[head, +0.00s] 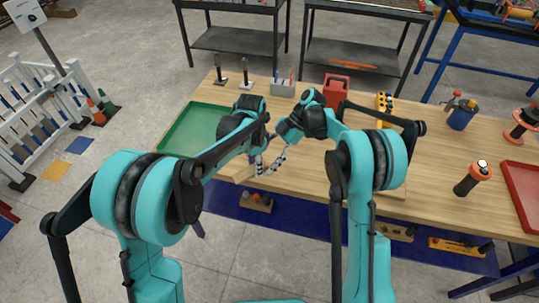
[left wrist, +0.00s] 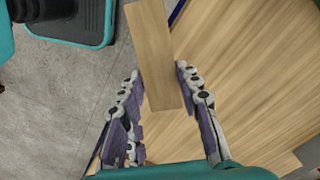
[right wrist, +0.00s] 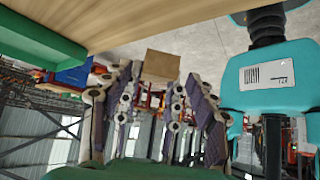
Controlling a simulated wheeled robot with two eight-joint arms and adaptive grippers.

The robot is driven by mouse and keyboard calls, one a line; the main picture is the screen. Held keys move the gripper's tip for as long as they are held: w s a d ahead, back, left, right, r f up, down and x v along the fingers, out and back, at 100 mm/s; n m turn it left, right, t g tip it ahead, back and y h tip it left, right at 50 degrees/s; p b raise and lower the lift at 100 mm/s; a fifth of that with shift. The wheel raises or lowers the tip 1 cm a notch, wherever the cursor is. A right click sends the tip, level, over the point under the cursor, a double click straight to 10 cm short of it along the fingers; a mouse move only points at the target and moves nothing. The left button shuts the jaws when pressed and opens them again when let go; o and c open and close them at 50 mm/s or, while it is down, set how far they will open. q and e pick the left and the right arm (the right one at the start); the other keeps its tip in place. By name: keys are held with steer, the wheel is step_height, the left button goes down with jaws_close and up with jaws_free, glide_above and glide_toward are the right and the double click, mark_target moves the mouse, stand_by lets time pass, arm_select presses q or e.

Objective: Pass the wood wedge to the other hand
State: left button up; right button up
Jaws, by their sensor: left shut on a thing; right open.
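The wood wedge (left wrist: 156,55) is a plain, light-brown block between the fingers of my left gripper (left wrist: 165,105) in the left wrist view. Its far part runs out past the fingertips to the top edge. In the right wrist view its end (right wrist: 162,66) shows just beyond and between the spread fingers of my right gripper (right wrist: 160,92), which is open. I cannot tell whether those fingers touch it. In the head view the left gripper (head: 258,163) and right gripper (head: 276,160) meet close together near the table's front edge; the wedge cannot be made out there.
My arms cover much of the middle.

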steer(key=c, duration=1.2)
arm_select(q)
steer(key=o, duration=1.2)
